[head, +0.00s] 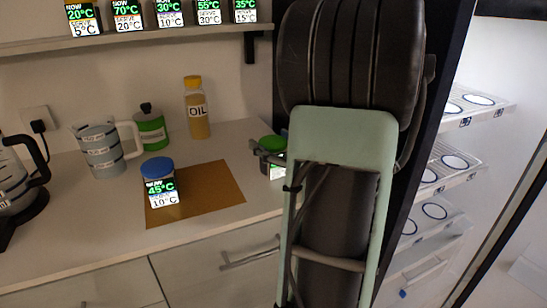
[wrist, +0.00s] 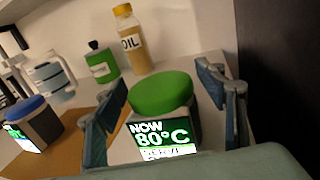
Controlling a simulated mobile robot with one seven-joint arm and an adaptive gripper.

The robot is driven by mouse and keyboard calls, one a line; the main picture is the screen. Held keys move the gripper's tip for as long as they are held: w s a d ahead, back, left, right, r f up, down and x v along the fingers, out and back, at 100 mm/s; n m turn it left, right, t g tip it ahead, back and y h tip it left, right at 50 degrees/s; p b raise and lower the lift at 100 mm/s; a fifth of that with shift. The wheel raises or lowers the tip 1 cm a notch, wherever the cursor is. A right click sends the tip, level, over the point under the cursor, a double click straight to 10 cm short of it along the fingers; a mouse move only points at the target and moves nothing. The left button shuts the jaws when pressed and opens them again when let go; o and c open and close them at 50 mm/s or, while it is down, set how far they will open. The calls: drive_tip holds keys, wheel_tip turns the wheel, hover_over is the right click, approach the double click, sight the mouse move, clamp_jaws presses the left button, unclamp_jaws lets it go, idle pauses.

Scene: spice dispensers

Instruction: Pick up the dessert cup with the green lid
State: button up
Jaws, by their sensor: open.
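The dessert cup with the green lid (wrist: 162,93) stands upright on the counter in the wrist view, its front label reading "NOW 80°C". My gripper (wrist: 166,100) is open, with one finger on each side of this cup; I cannot tell whether either finger touches it. In the head view the green-lidded cup (head: 272,146) is partly hidden behind my gripper (head: 268,158) and arm. A cup with a blue lid (head: 159,182) stands on a brown mat (head: 215,190) to the left, its label reading "45°C" and "10°C". It also shows at the left of the wrist view (wrist: 36,122).
An oil bottle (head: 197,108), a green container (head: 150,130) and a measuring jug (head: 101,150) stand at the back of the counter. A kettle (head: 15,180) is at the far left. A shelf (head: 200,36) with labelled displays runs above. An open fridge-like cabinet (head: 440,180) is at right.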

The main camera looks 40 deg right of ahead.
sight(264, 137)
drive_tip(key=w, duration=0.5)
drive_tip(key=shift+a+f+b, duration=0.1)
drive_tip(key=shift+b, duration=0.3)
drive_tip(key=c, duration=1.6)
drive_tip(key=shift+c, duration=0.5)
